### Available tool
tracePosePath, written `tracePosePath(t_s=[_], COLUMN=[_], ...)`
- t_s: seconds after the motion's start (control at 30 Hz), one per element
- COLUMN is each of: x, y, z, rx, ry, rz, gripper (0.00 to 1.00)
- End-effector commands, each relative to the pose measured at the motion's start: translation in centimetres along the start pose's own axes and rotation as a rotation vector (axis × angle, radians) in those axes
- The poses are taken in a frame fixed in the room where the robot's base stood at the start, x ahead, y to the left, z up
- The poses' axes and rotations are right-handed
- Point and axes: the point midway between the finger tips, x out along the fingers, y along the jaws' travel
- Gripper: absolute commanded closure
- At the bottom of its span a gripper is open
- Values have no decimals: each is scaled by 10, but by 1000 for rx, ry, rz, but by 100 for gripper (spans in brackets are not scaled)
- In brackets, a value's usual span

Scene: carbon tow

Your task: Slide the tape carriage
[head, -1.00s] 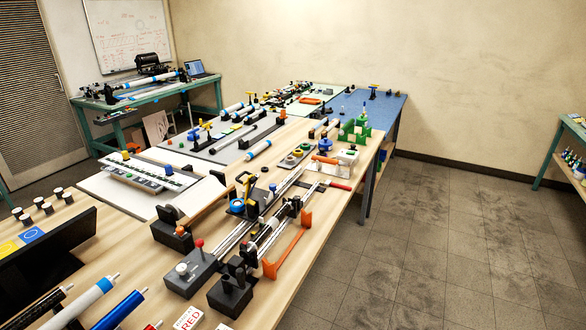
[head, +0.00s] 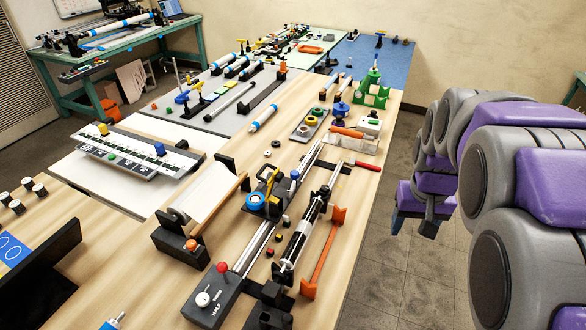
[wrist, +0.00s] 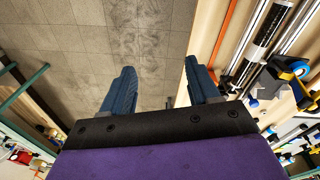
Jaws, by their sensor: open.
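The tape carriage (head: 264,197) is a black block with a yellow handle and a blue tape roll. It sits on a pair of silver rails (head: 253,246) near the middle of the rail's length. It also shows at the right of the wrist view (wrist: 284,74). My gripper (head: 413,226) hangs beyond the table's right edge, to the right of the carriage and apart from it. In the wrist view my gripper (wrist: 160,85) has its two blue fingers spread wide with only floor between them.
A black tube (head: 303,228) and an orange bracket (head: 324,255) lie between the carriage and the table's right edge. A grey control box (head: 213,295) with red and white knobs stands at the rail's near end. A white roll (head: 207,190) lies left of the carriage.

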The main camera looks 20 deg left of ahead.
Motion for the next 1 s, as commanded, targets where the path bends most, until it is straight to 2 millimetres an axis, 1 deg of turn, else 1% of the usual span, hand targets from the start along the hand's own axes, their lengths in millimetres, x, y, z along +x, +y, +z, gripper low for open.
tracePosePath(t_s=[0.03, 0.13, 0.2, 0.27, 0.4, 0.5, 0.6, 0.67, 0.7, 0.77, 0.8, 0.87, 0.9, 1.0], x=[-3, -2, -1, -1, 6, 11, 17, 23, 24, 30, 33, 36, 41, 46], y=[-4, -19, -36, -51, -85, -109, -130, -144, -154, -171, -182, -201, -213, -241], z=[-22, -59, -83, -104, -149, -178, -205, -218, -227, -239, -246, -257, -261, -272], rx=[-17, -54, -84, -113, -179, -228, -278, -307, -327, -360, -380, -409, -426, -466], ry=[16, 46, 66, 87, 128, 158, 190, 205, 220, 236, 246, 266, 272, 296], rz=[2, 9, 11, 16, 11, -2, -22, -37, -48, -65, -76, -94, -106, -131], gripper=[40, 40, 40, 40, 40, 40, 40, 40, 40, 40, 40, 40, 40, 40])
